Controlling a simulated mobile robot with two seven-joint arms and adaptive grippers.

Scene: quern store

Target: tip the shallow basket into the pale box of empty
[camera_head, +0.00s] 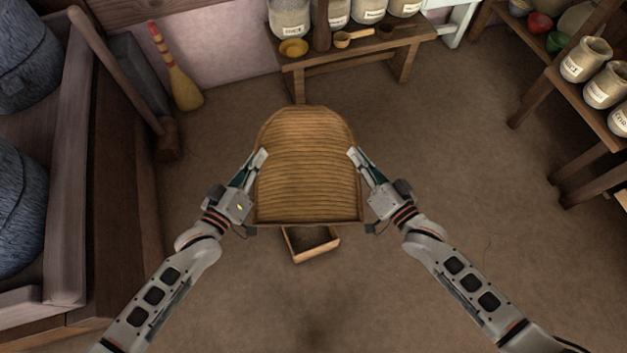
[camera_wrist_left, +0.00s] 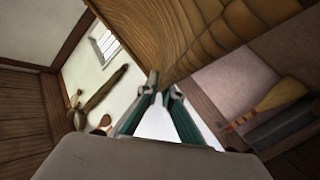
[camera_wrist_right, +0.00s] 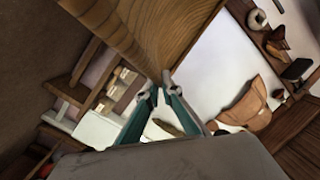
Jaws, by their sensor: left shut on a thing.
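The shallow basket (camera_head: 308,165), brown and ribbed with a rounded back and a straight front edge, is held up between my two grippers. No loose contents show on it. The pale box (camera_head: 325,248) is on the floor below, mostly hidden under the basket's front edge; its visible inside is dark brown. My left gripper (camera_head: 262,157) is shut on the basket's left side. My right gripper (camera_head: 354,155) is at its right side, its fingers closed at the rim. The basket's underside or wall fills the upper part of the left wrist view (camera_wrist_left: 190,35) and right wrist view (camera_wrist_right: 150,35).
A bench (camera_head: 350,50) with labelled jars, a yellow bowl (camera_head: 293,48) and a scoop stands behind. Shelves with jars (camera_head: 587,60) stand right.

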